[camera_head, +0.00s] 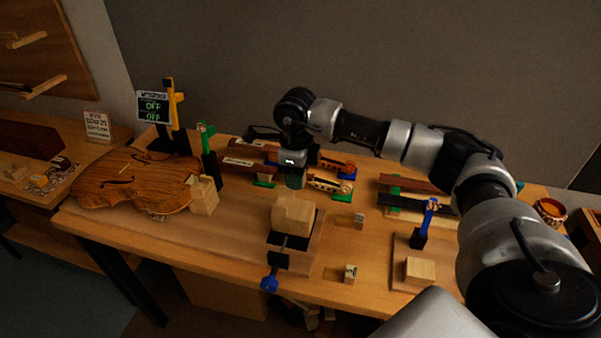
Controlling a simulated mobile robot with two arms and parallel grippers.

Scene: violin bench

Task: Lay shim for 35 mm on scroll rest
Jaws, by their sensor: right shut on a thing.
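My right gripper (292,179) comes in from the right and points down over the middle of the bench, just behind the stepped wooden block (292,214). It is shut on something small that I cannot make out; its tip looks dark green. Two small pale blocks with dark marks, one by the stepped block (359,220) and one at the front (350,274), stand on the bench; their marks are too small to read. I cannot tell for sure which piece is the scroll rest. Violin necks with scrolls (326,183) lie on green supports (342,197) beside the gripper. My left gripper is not in view.
A violin body (135,181) lies at the left, with a pale block (203,195) at its edge. A display reading OFF (153,107) and a green-topped clamp (208,157) stand behind. A blue clamp (419,236) and pale block (420,270) are at the right. The front middle has free room.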

